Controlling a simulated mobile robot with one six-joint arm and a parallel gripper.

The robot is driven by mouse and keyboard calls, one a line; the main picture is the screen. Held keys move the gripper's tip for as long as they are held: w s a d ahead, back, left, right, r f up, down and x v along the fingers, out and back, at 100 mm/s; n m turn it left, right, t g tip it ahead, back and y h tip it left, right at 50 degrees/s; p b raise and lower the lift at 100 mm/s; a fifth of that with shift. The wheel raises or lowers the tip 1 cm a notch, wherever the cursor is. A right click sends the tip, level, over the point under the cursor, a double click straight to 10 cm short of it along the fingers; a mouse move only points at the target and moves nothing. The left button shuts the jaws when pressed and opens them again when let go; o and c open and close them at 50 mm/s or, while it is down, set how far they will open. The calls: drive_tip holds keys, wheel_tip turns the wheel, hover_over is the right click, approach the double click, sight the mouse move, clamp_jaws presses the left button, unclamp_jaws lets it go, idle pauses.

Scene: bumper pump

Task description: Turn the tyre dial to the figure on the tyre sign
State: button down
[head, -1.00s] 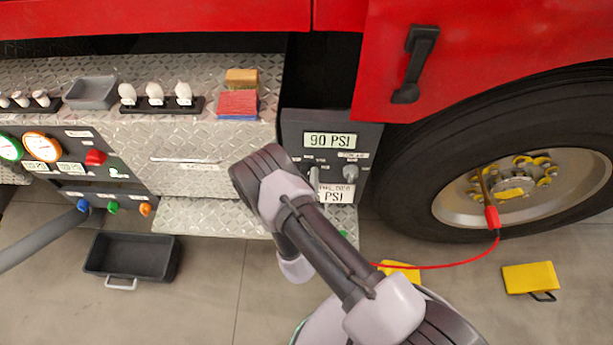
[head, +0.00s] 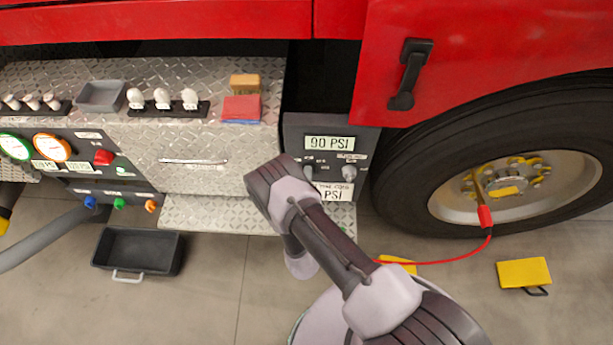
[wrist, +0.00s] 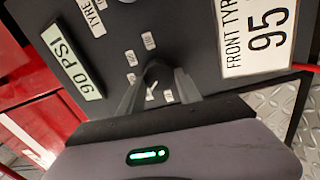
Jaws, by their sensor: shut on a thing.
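The tyre panel's display (head: 329,143) reads 90 PSI; it also shows in the wrist view (wrist: 72,63). My gripper (wrist: 156,76) is at the panel between display and sign, shut on the tyre dial (head: 308,172). The fingers cover most of the dial and its pointer, with small number labels around it. In the head view my arm hides the gripper.
A second grey knob (head: 349,173) sits right of the dial. The front tyre (head: 395,190) stands right of the panel with a red hose (head: 450,262). A black bin (head: 137,250) and yellow chocks (head: 524,272) lie on the floor.

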drive_tip(key=shift+w+r+n, duration=0.1)
drive_tip(key=shift+n, duration=0.5)
drive_tip(key=c, duration=0.8)
unclamp_jaws()
